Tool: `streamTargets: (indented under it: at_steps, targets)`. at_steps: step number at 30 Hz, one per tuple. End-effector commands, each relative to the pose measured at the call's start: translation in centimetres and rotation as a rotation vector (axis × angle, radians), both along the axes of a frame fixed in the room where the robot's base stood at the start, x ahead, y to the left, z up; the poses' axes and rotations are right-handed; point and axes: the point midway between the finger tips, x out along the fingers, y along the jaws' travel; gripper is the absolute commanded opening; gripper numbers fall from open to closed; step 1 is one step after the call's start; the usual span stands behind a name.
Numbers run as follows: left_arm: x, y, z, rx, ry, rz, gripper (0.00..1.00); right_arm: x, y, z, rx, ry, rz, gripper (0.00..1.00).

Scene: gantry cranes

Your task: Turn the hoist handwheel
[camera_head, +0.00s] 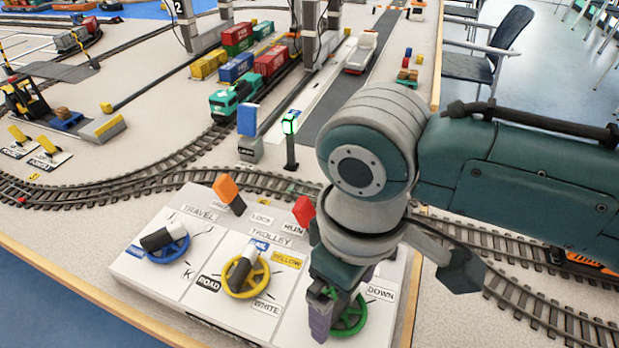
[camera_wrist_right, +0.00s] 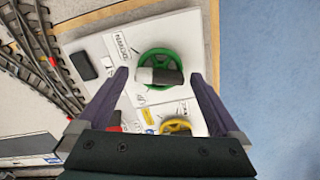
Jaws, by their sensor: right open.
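The hoist handwheel (camera_head: 353,319) is green and sits at the right end of the white control panel (camera_head: 190,283), beside a DOWN label. My right gripper (camera_head: 335,312) is over it and hides much of it in the head view. In the right wrist view the green wheel (camera_wrist_right: 160,57) shows whole, with a black and white grip across it. My open right fingers (camera_wrist_right: 158,76) stand to either side of the wheel in that view. Whether they touch it, I cannot tell. My left gripper is not in view.
A yellow trolley handwheel (camera_head: 240,284) and a blue travel handwheel (camera_head: 170,252) sit left on the panel. An orange lever (camera_head: 227,191) and a red lever (camera_head: 304,211) stand at its back edge. Model rail track (camera_head: 160,190) runs behind the panel.

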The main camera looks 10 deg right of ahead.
Motion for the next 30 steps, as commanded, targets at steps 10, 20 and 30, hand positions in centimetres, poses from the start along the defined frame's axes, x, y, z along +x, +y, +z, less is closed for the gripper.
streamTargets:
  at_steps: [10, 20, 30]
  targets:
    - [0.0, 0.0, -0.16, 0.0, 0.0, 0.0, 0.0, 0.0, 0.0, -0.55, 0.0, 0.0, 0.0, 1.0]
    - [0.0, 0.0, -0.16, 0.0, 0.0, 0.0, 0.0, 0.01, 0.0, -0.53, 0.001, -0.001, 0.0, 0.63]
    - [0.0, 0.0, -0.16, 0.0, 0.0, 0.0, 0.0, 0.02, -0.01, -0.52, 0.0, -0.001, 0.0, 0.25]
